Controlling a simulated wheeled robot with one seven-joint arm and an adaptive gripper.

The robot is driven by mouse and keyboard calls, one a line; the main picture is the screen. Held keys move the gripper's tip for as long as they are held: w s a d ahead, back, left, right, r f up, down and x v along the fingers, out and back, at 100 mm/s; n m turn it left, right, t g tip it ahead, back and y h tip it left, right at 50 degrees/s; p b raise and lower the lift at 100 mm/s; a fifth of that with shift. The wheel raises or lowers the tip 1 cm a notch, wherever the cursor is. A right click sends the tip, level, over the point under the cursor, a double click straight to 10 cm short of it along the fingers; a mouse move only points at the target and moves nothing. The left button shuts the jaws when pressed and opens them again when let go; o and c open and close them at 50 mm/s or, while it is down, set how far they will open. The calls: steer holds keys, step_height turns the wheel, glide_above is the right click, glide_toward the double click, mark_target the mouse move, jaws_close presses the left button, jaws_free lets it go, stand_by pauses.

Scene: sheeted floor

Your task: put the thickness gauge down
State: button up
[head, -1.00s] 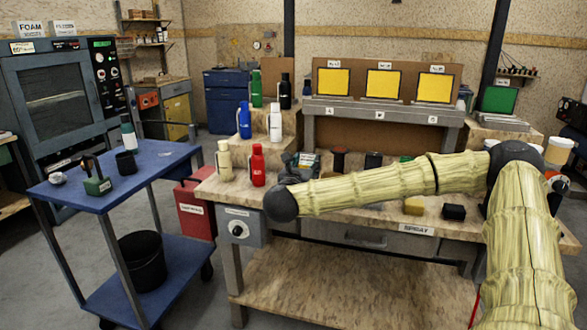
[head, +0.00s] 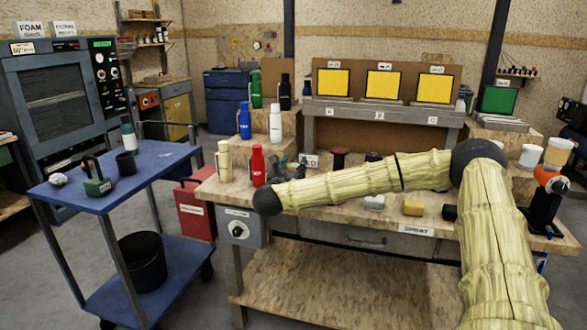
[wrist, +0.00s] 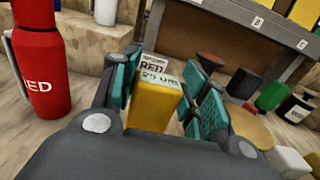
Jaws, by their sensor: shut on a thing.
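My gripper (wrist: 165,95) has teal finger pads, closed around a yellow block-shaped thickness gauge (wrist: 152,112). The gauge has a pale top face with dark markings that look like "25 um". In the head view my gripper (head: 284,164) is above the left part of the wooden bench (head: 210,190), just right of the red bottle (head: 258,165). My arm hides much of the bench there, and I cannot make out the gauge in that view. Whether the gauge touches the bench top is not clear.
A white card marked RED (wrist: 152,64) stands just beyond the gauge. The red bottle (wrist: 40,70) is close on the left. The blue cart (head: 150,165) is at left.

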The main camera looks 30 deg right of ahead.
steer(key=shift+f, duration=0.1)
steer(key=o, duration=1.1)
steer(key=shift+p, duration=0.45)
